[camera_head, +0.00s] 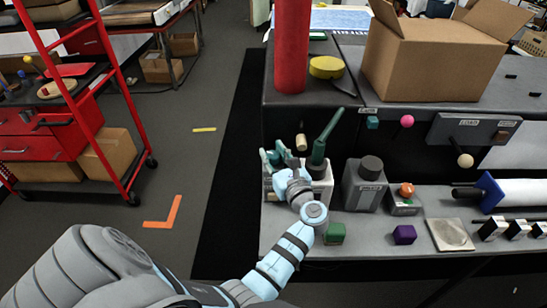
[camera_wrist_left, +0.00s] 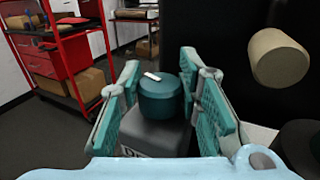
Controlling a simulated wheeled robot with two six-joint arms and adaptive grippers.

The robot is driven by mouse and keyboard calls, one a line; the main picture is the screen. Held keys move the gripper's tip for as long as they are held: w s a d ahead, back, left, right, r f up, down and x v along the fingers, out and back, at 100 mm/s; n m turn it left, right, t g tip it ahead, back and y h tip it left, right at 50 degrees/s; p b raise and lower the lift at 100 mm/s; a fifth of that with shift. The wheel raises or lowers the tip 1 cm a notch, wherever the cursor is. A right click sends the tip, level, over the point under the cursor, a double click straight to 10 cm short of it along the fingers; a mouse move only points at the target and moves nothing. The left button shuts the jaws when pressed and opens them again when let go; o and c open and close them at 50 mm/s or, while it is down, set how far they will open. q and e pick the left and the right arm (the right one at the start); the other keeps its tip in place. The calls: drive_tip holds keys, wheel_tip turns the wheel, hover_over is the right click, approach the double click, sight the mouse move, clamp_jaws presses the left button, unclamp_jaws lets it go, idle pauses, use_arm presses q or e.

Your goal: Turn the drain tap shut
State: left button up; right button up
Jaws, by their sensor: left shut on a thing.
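The drain tap is a round teal knob (camera_wrist_left: 162,100) with a short white mark on top, seen in the left wrist view. It sits on a grey block (camera_wrist_left: 155,133) whose front lettering is only partly visible. My left gripper (camera_wrist_left: 160,76) is shut on the knob, one teal finger pad on each side. In the head view my left gripper (camera_head: 279,158) is at the left end of the bench, and the hand largely hides the tap there. My right gripper is not in view.
Beside the gripper are a beige knob (camera_head: 302,143) and a dark green lever (camera_head: 328,130). A tall red cylinder (camera_head: 291,45) stands behind. A grey container (camera_head: 365,184) and green block (camera_head: 335,233) are to the right. The floor left of the bench is open.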

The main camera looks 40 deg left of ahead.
sight(273, 153)
use_arm(q)
drive_tip(key=shift+f+n+g+y, duration=0.1)
drive_tip(key=shift+n+g+y, duration=0.35)
drive_tip(key=shift+g, duration=0.25)
drive_tip(key=o, duration=0.9)
drive_tip(key=shift+o, duration=1.3)
drive_tip(key=shift+a, duration=0.15)
wheel_tip(273, 153, up, 10)
